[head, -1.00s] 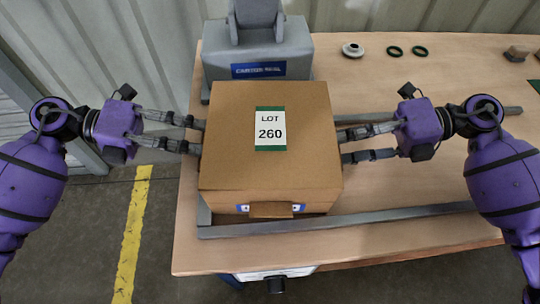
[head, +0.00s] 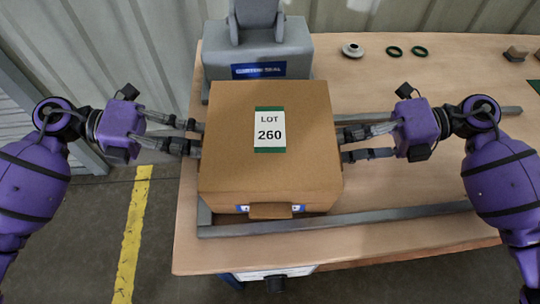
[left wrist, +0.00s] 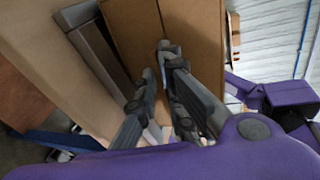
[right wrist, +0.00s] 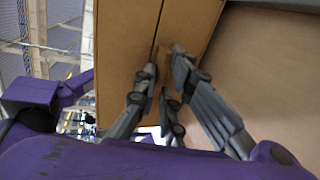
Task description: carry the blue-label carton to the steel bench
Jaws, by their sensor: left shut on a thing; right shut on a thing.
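The brown carton (head: 235,170) stands at the near left of the wooden table, inside a grey rail frame. Its top label (head: 270,130) reads LOT 260 and has green bands; small blue-and-white marks (head: 242,208) show on its front by a brown tab. My left gripper (head: 198,138) is shut on the carton's left side and my right gripper (head: 342,144) on its right side. The wrist views show the fingers against the carton's brown walls (left wrist: 135,25), (right wrist: 122,50). What exactly the fingertips pinch is partly hidden. I cannot tell whether the carton is lifted. No steel bench is clearly identifiable.
A grey machine with a blue plate (head: 258,70) stands close behind the carton. The grey rail (head: 400,215) runs along the table's front. A metal ring (head: 352,50) and green rings (head: 395,51) lie at the back. A yellow floor line (head: 132,230) is at left.

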